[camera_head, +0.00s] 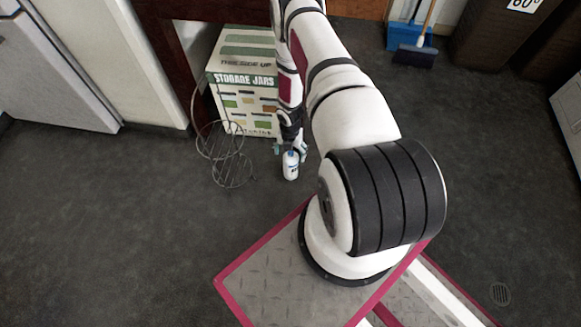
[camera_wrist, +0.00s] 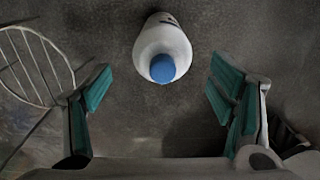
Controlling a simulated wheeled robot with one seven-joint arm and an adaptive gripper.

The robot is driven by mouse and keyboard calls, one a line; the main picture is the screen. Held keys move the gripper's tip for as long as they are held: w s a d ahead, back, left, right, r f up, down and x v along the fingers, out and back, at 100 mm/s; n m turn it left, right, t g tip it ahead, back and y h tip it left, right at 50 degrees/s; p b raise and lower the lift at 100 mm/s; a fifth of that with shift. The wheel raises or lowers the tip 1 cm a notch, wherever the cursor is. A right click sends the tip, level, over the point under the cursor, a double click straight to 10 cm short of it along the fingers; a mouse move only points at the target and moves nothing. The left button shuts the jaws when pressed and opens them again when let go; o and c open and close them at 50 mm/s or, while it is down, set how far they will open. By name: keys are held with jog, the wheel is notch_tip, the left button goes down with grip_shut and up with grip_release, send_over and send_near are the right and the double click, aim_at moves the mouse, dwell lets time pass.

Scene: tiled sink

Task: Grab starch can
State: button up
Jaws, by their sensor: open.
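The starch can (camera_head: 290,166) is a small white can with a blue cap, upright on the dark floor in the head view. In the wrist view the can (camera_wrist: 163,45) shows at the top centre, its blue cap towards the camera. My gripper (camera_head: 291,148) is open just at the can in the head view. In the wrist view my gripper (camera_wrist: 160,85) has its green-padded fingers wide apart, one on each side of the can's line. Neither finger visibly touches the can, which lies slightly beyond the fingertips. The arm partly hides the area behind the can.
A wire rack (camera_head: 226,160) stands on the floor just left of the can. A storage jars box (camera_head: 243,95) stands behind it. A blue dustpan and brush (camera_head: 413,50) are at the back right.

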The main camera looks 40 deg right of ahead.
aim_at(291, 165)
jog(key=shift+d+f+b, duration=0.15)
jog(key=shift+f+b, duration=0.55)
jog(key=shift+f, duration=0.7)
jog(key=shift+d+f+b, duration=0.15)
jog(key=shift+f+b, duration=0.5)
jog(key=shift+f, duration=0.7)
grip_shut()
